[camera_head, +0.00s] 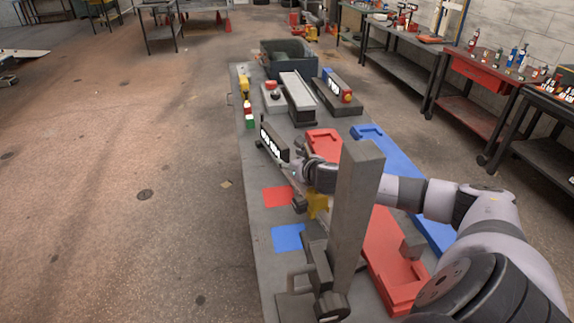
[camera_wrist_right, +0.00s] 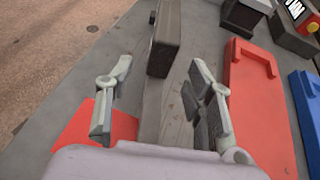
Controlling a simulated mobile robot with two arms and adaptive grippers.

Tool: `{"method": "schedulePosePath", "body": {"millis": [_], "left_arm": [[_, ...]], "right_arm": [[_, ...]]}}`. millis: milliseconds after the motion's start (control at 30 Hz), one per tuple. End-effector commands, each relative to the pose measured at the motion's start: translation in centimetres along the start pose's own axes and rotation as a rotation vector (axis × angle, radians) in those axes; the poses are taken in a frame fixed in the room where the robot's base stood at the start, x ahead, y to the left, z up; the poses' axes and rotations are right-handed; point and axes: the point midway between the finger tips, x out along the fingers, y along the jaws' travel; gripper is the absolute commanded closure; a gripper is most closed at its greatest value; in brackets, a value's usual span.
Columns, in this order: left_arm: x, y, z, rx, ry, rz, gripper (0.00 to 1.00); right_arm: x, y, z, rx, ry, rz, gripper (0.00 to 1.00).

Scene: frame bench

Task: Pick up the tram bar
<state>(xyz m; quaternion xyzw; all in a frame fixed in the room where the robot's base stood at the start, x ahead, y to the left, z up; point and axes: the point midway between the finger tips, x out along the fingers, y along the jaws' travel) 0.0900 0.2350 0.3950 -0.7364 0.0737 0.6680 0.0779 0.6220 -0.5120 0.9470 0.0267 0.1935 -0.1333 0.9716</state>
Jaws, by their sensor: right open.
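A dark bar with white lettering (camera_head: 273,142) stands on the bench near its left edge. The lettering is too small to read surely, so I cannot tell if it is the tram bar. The bar's dark top also shows ahead of my fingers in the right wrist view (camera_wrist_right: 166,38). A second dark bar with white lettering (camera_head: 333,84) sits farther back on a dark base. My right gripper (camera_head: 288,180) is open and empty, just on the near side of the first bar and apart from it. Its fingers show widely spread in the wrist view (camera_wrist_right: 158,92). My left gripper is not in view.
A tall grey post (camera_head: 355,205) stands in front and hides part of my right arm. Red (camera_head: 277,197) and blue (camera_head: 288,237) squares lie on the bench. Red (camera_head: 390,255) and blue (camera_head: 385,150) trays lie right. A dark bin (camera_head: 288,57) stands at the back.

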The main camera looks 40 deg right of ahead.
Motion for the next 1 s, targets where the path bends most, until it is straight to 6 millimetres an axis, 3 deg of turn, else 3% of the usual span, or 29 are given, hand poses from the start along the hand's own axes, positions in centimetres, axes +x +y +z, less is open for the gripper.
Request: {"method": "schedulePosePath", "body": {"millis": [400,700,1000], "left_arm": [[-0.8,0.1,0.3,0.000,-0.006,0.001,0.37],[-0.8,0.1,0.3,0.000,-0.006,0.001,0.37],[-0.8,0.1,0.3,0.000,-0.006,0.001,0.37]], "right_arm": [[4.4,-0.1,-0.1,0.003,0.000,-0.001,0.52],[4.8,-0.1,-0.1,0.000,0.000,-0.001,0.52],[4.7,-0.1,-0.1,0.000,0.000,-0.001,0.70]]}}
